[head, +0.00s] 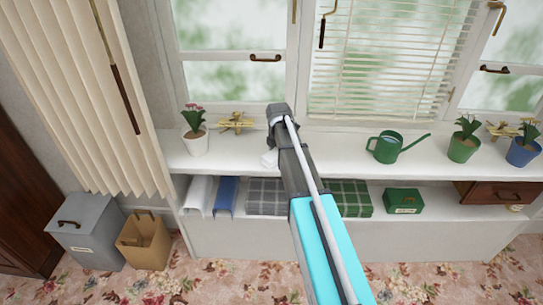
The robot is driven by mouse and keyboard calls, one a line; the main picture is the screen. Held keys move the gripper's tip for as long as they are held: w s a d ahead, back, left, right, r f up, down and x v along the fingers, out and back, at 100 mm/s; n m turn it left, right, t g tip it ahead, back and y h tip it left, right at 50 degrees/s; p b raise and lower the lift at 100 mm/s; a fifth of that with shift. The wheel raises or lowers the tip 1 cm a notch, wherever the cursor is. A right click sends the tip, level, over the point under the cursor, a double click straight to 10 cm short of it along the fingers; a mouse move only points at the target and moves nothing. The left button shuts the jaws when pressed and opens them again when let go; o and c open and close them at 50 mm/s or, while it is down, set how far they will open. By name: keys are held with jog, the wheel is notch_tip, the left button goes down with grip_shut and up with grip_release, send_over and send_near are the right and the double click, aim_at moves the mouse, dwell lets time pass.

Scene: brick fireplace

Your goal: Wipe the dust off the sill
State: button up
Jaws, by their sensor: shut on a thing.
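The white sill (340,150) runs below the windows across the middle of the head view. My arm reaches over it from the lower right. My gripper (270,146) is at the sill left of centre, mostly hidden behind my wrist. A small white thing, likely a cloth (267,160), shows beside the wrist at the sill. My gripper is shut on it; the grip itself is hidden. I cannot make out any dust on the sill at this size.
On the sill, a white flowerpot (196,144) and toy plane (236,122) stand left of my gripper. A green watering can (387,150), green pot (462,150), another plane (497,130) and blue pot (522,152) stand right. Slatted blinds (80,90) hang at left.

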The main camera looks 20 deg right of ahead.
jog(key=shift+s+d, duration=0.25)
jog(key=shift+d, duration=0.6)
jog(key=shift+w+a, duration=0.35)
jog(key=shift+a, duration=0.75)
jog(key=shift+w+a, duration=0.4)
jog(key=shift+a, duration=0.75)
jog(key=shift+w+a, duration=0.35)
jog(key=shift+a, duration=0.75)
jog(key=shift+w+a+r, duration=0.1)
jog(key=shift+a+r, duration=0.1)
jog(key=shift+a, duration=0.05)
notch_tip(320, 180, up, 7)
jog(key=p, duration=0.7)
jog(key=shift+f, duration=0.1)
jog(key=shift+w+f+b, duration=0.15)
jog(key=shift+f+b, duration=2.65)
jog(key=shift+f, duration=0.15)
jog(key=shift+f+b, duration=0.95)
jog(key=shift+b, duration=0.05)
jog(key=shift+d, duration=0.1)
